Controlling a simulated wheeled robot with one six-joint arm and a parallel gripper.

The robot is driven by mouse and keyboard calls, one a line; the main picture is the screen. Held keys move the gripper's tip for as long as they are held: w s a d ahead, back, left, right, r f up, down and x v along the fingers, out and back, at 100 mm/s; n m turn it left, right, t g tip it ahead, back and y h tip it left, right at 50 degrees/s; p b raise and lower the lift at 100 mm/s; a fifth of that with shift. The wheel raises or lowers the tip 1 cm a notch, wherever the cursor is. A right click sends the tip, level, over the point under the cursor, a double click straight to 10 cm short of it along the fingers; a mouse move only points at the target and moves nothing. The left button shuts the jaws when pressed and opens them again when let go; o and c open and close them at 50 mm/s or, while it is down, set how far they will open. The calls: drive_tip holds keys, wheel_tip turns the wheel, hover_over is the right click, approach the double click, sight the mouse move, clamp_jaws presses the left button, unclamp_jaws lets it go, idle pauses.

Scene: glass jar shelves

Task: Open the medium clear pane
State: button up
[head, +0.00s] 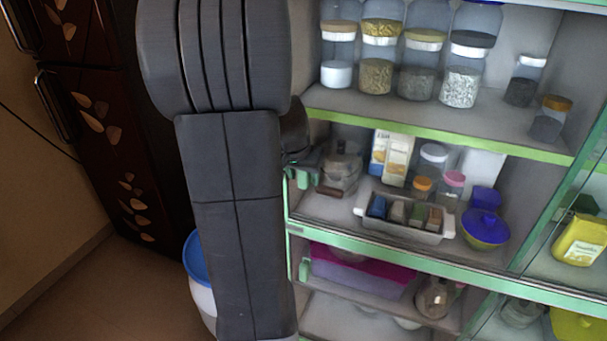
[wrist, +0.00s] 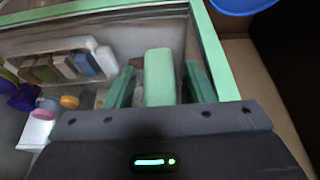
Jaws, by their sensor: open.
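The medium clear pane (wrist: 130,35) covers the shelf bay with the white tray, and its green-edged border shows in the wrist view. Its pale green handle (wrist: 160,78) stands between the two green fingers of my gripper (wrist: 160,70). The fingers are open, with one on each side of the handle and small gaps showing. In the head view my gripper (head: 301,178) is at the left edge of the middle shelf. My arm hides part of that edge, and the handle cannot be clearly told from the fingers there.
Behind the pane are a white tray (head: 400,225) with small packs, a blue-lidded bowl (head: 485,228) and a glass pot (head: 341,168). Several glass jars (head: 376,76) stand on the shelf above. A blue-rimmed bin (head: 196,262) stands left of the shelves. Another green handle (head: 304,269) is below.

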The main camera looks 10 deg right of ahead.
sight(505, 222)
drive_tip(key=shift+w+f, duration=0.1)
drive_tip(key=shift+f, duration=0.1)
clamp_jaws()
drive_tip(key=shift+d, duration=0.1)
drive_tip(key=s+d, duration=0.9)
drive_tip(key=d, duration=0.4)
drive_tip(key=s+d, duration=0.8)
drive_tip(key=d, duration=0.5)
drive_tip(key=s+d, duration=0.9)
drive_tip(key=d, duration=0.4)
drive_tip(key=shift+s+d+r+b, duration=0.1)
drive_tip(key=shift+s+b, duration=0.2)
unclamp_jaws()
